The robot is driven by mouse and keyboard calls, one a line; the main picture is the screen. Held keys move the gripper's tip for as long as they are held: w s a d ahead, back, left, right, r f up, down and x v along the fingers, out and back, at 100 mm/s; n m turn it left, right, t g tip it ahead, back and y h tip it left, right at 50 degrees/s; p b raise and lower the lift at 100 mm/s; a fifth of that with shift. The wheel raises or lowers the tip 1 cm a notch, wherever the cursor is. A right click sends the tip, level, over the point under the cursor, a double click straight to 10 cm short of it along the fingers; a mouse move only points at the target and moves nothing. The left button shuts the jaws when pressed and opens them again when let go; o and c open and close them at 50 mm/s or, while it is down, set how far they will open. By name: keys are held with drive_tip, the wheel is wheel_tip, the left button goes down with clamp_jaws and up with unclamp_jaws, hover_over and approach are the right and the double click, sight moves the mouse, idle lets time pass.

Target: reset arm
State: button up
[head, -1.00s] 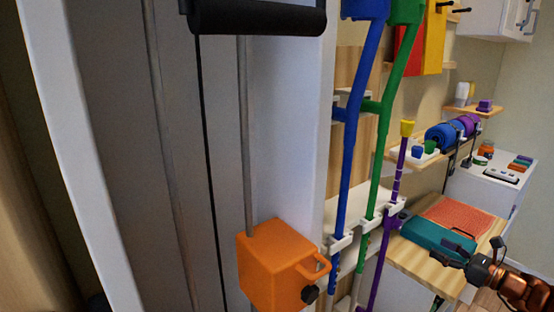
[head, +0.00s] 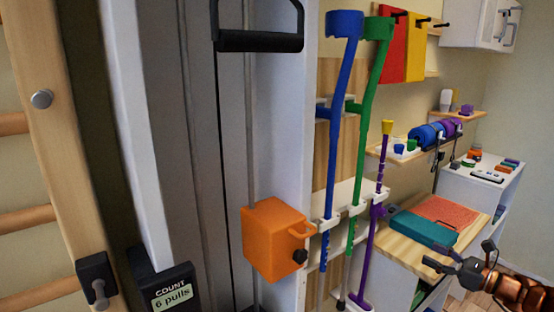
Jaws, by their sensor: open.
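My gripper (head: 459,264) is at the lower right of the head view, at the end of my copper-coloured arm. Its dark fingers are spread apart and point left, with nothing between them. In the picture it lies just below the teal box (head: 423,229) on a wooden-topped stand. I cannot tell how far it is from the stand.
A pulley column with an orange block (head: 273,237) and black handle (head: 259,41) stands left of centre. A counter (head: 173,292) reads "6 pulls". Blue (head: 336,120) and green (head: 368,110) crutches and a purple stick (head: 373,235) hang beside it. A white cabinet (head: 480,195) stands behind.

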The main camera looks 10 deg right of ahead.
drive_tip(key=w+a+r+n+g+y, duration=0.1)
drive_tip(key=a+r+n+g+y, duration=0.3)
drive_tip(key=a, duration=0.8)
drive_tip(key=s+a+r+n+g+h, duration=0.1)
drive_tip(key=s+a+r+n+g, duration=0.2)
drive_tip(key=a, duration=0.5)
drive_tip(key=s+a+r+n+g+h, duration=0.1)
drive_tip(key=s+a+n+g, duration=0.2)
drive_tip(key=s+a+n, duration=0.4)
drive_tip(key=s+a+r+n+g, duration=0.1)
drive_tip(key=a+r+n+g, duration=0.15)
drive_tip(key=a, duration=0.65)
drive_tip(key=s+a+f+n+g+h, duration=0.2)
drive_tip(key=s+f+n+h, duration=0.15)
drive_tip(key=s, duration=0.45)
drive_tip(key=s+a+f+n+g+h, duration=0.2)
drive_tip(key=s+n+h, duration=0.15)
drive_tip(key=s, duration=0.45)
drive_tip(key=s+d+f+n+h, duration=0.4)
drive_tip(key=s+d, duration=0.4)
drive_tip(key=s, duration=0.3)
drive_tip(key=shift+s+d+f+n+h, duration=0.3)
drive_tip(key=shift+f+h, duration=0.25)
drive_tip(key=shift+h, duration=0.25)
